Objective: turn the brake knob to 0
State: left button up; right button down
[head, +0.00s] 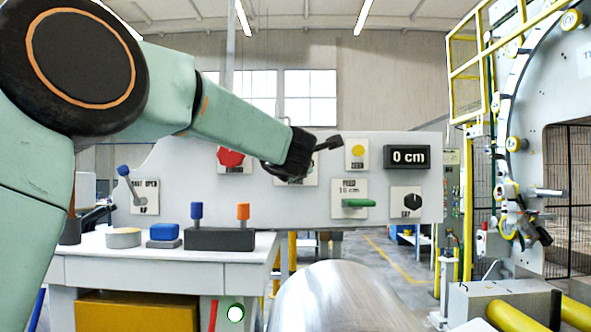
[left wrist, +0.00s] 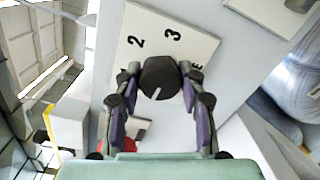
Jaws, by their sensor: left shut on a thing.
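The brake knob (left wrist: 158,78) is a round black knob on a white plate (left wrist: 185,46) in the left wrist view. The digits 2 and 3 show above it, and an E shows to its right. Its short white mark points down and slightly left in that view, away from the 2 and 3. My left gripper (left wrist: 157,70) is shut on the knob, one finger on each side. In the head view my left gripper (head: 288,160) is at the panel and hides the knob. My right gripper is not in view.
The grey panel (head: 430,165) also carries a red button (head: 230,157), a yellow button (head: 358,151), a 0 cm display (head: 407,158), a green lever (head: 358,203) and another black knob (head: 412,201). A tool table (head: 150,262) stands left. A metal coil (head: 340,300) lies in front.

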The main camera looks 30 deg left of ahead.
pick_arm(q)
jog(key=shift+r+n, duration=0.1)
jog(key=shift+n, duration=0.5)
jog(key=o, duration=1.2)
jog(key=shift+c, duration=0.2)
